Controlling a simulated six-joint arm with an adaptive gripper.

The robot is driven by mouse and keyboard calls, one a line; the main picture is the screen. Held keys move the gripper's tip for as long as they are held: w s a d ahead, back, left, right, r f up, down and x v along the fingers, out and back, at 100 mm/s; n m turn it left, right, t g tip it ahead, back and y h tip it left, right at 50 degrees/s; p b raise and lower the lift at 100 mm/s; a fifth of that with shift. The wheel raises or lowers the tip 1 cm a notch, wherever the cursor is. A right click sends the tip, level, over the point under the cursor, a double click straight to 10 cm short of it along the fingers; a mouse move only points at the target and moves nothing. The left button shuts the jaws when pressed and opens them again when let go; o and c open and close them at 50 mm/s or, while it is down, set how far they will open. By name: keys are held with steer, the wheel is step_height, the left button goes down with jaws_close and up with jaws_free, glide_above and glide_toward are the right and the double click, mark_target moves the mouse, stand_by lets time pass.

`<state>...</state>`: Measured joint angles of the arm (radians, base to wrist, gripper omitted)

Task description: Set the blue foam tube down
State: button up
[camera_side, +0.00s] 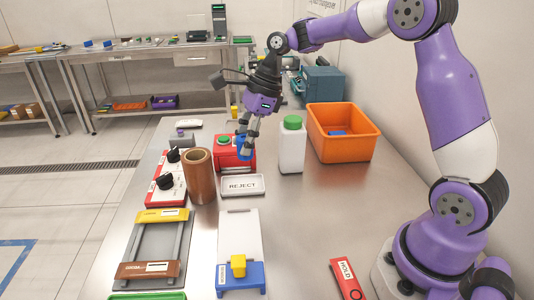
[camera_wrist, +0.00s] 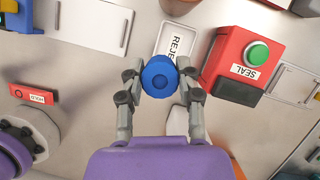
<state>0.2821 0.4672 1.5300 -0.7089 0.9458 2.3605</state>
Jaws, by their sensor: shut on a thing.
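The blue foam tube (camera_side: 245,146) is between the fingers of my gripper (camera_side: 248,137) in the side view. In the wrist view the tube (camera_wrist: 159,76) shows end-on as a blue round, with the fingertips of my gripper (camera_wrist: 159,83) shut on its two sides. The tube looks roughly upright, in front of the red SEAL box and behind the white REJECT plate (camera_side: 242,185). I cannot tell whether its lower end touches the table.
A red box with a green SEAL button (camera_wrist: 258,52) stands close beside the tube. A white bottle with a green cap (camera_side: 292,145), a brown cylinder (camera_side: 199,177) and an orange bin (camera_side: 341,134) stand around it.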

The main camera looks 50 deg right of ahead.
steer(key=w+d+m+t+h, duration=0.1)
steer(key=w+d+m, duration=0.1)
steer(key=d+m, duration=0.1)
steer(key=w+d+m+h, duration=0.1)
steer(key=w+d+m, duration=0.2)
steer(key=d+m, duration=0.1)
steer(key=w+d+r+m+t+h, duration=0.1)
steer(key=w+d+m, duration=0.1)
steer(key=m, duration=0.3)
steer(key=shift+w+d+t+h, duration=0.3)
steer(key=shift+d+h, duration=0.1)
steer(key=shift+d, duration=0.35)
steer(key=shift+m, duration=0.4)
steer(key=d+f, duration=0.2)
steer(key=d, duration=0.1)
steer(key=d+f, duration=0.2)
steer(key=d, duration=0.2)
steer(key=w+d+f, duration=0.1)
steer(key=d+f, duration=0.1)
steer(key=d, duration=0.2)
steer(key=shift+w+d+f, duration=0.1)
steer(key=shift+d+f, duration=0.3)
steer(key=shift+d, duration=0.05)
steer(key=shift+f, duration=2)
steer(key=shift+f, duration=0.15)
steer(key=o, duration=1)
